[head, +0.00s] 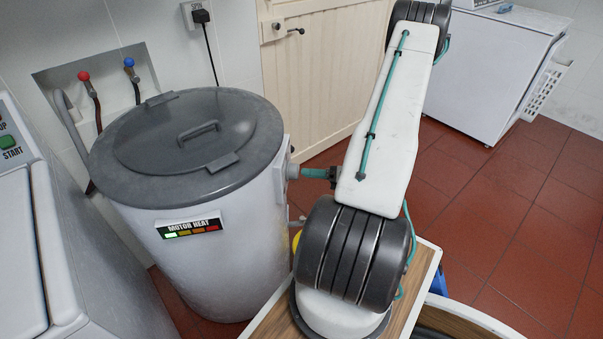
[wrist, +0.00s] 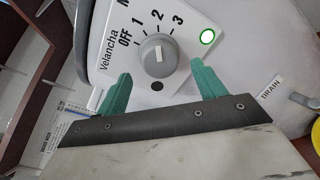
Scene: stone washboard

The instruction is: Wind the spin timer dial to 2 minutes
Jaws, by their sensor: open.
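The spin timer dial (wrist: 158,55) is a round grey knob on a white panel (wrist: 108,58) marked OFF, 1, 2 and 3. Its short white mark runs roughly up and down in the wrist view, towards the 2; its exact setting is hard to tell. My gripper (wrist: 161,70) is open, one teal finger to each side of the dial and apart from it. In the head view my gripper (head: 314,172) is beside the right side of the grey spin tub (head: 225,260), where the dial's face is hidden.
A green-ringed lamp (wrist: 207,37) is right of the dial, with a DRAIN label (wrist: 271,88) lower down. The MOTOR HEAT strip (head: 190,226) is lit green at its left. A washing machine (head: 20,240) stands left; red floor (head: 510,220) is open at right.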

